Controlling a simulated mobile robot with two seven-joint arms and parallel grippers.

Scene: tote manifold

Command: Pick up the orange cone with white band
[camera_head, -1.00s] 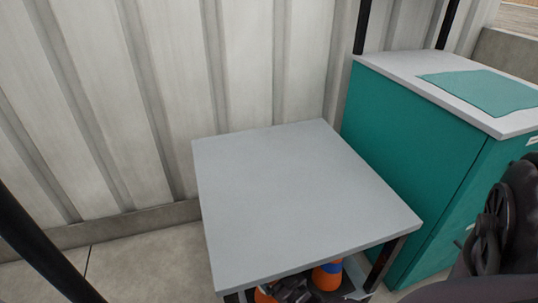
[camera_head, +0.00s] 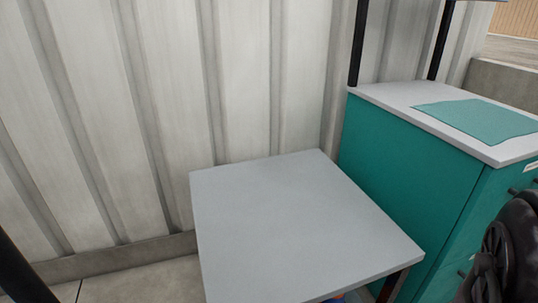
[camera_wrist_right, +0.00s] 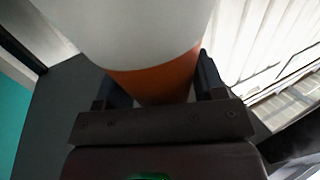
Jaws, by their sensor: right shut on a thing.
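The orange cone with white band (camera_wrist_right: 150,30) fills the upper middle of the right wrist view, its white part above and its orange part (camera_wrist_right: 160,85) lower down. My right gripper (camera_wrist_right: 158,76) is shut on it, with one dark finger on each side of the orange part. The cone's ends are cut off or hidden. Neither this cone nor the right gripper can be made out in the head view. My left gripper is not in view.
A grey-topped table (camera_head: 295,220) stands bare against the ribbed pale wall (camera_head: 170,100). A teal cabinet (camera_head: 410,185) with a teal mat (camera_head: 478,117) on top stands to its right.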

